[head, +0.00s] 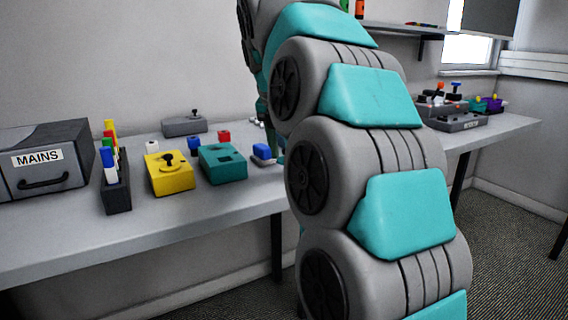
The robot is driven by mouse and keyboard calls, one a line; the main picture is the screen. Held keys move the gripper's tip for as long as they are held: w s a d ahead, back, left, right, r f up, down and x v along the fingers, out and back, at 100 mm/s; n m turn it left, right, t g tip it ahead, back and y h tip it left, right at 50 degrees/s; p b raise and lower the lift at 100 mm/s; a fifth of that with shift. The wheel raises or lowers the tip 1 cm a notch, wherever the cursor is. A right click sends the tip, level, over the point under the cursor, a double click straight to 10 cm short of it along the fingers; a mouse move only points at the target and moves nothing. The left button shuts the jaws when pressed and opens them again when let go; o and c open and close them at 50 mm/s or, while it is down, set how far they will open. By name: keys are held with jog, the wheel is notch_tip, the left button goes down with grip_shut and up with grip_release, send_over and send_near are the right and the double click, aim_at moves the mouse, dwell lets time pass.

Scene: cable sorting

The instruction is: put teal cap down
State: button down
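I cannot make out a separate teal cap for certain. A teal box (222,163) with a dark opening in its top sits on the table, left of my arm. A narrow teal sliver shows at the left edge of my arm, above the table, and I cannot tell what it is. My grey and teal arm fills the middle of the view and bends down on its far side. My gripper is hidden behind the arm, so I cannot see its fingers or anything in them.
A yellow box (170,176) with a black knob stands beside the teal box. A blue-topped block (262,153), a grey box (184,125), a marker holder (116,190) and a MAINS drawer unit (45,160) are also on the table (185,222). Grey trays (458,122) stand right of my arm.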

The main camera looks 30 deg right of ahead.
jog(key=shift+f, duration=1.75)
jog(key=shift+f, duration=0.1)
jog(key=shift+c, duration=1.9)
grip_release()
jog(key=p+v, duration=0.2)
jog(key=v, duration=1)
jog(key=shift+s, duration=0.1)
